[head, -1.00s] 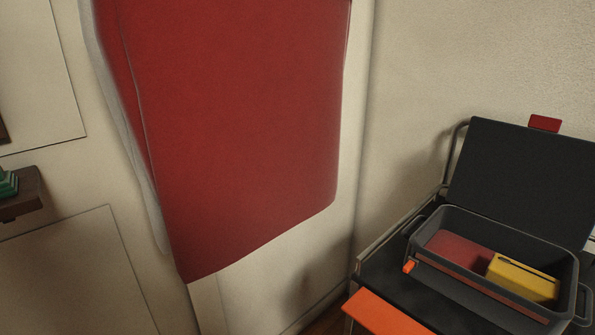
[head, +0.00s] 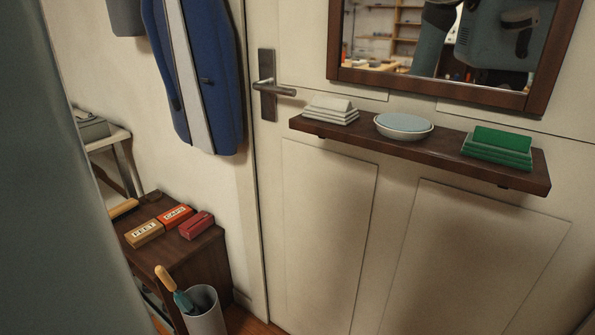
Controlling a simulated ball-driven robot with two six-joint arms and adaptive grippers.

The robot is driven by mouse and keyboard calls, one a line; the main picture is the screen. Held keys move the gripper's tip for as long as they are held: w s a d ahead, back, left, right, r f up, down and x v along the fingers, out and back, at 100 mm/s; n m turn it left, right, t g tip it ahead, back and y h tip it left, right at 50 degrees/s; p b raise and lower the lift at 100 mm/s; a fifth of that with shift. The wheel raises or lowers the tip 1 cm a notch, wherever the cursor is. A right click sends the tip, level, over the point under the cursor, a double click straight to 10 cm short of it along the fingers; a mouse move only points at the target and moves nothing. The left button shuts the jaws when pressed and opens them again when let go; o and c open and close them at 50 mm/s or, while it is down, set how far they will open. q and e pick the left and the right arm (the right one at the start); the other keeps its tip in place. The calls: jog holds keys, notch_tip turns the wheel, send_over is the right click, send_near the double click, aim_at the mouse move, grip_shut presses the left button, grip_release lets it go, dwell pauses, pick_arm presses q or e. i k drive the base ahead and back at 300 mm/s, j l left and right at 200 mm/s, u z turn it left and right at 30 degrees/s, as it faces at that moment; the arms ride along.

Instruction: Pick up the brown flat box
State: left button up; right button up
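A flat tan-brown box (head: 144,233) with a pale lettered label lies on top of a small dark wooden cabinet (head: 210,262) at the lower left of the head view. An orange-red lettered box (head: 174,216) and a dark red box (head: 197,225) lie close beside it on the same top. Neither of my grippers shows directly. A large grey-teal surface at the left edge, probably part of my own body, hides what is behind it.
A bin (head: 204,312) with a wooden-handled tool stands before the cabinet. A wall shelf (head: 430,154) holds white folded cloths (head: 331,110), a bowl (head: 403,126) and green folded cloths (head: 498,147). A mirror (head: 455,82) hangs above it. A blue garment (head: 205,85) hangs left of the door handle (head: 268,86).

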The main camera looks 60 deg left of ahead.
aim_at(145, 232)
jog(key=u, duration=3)
jog(key=i+l+u, duration=0.45)
jog(key=i+l, duration=0.25)
jog(key=i, duration=0.05)
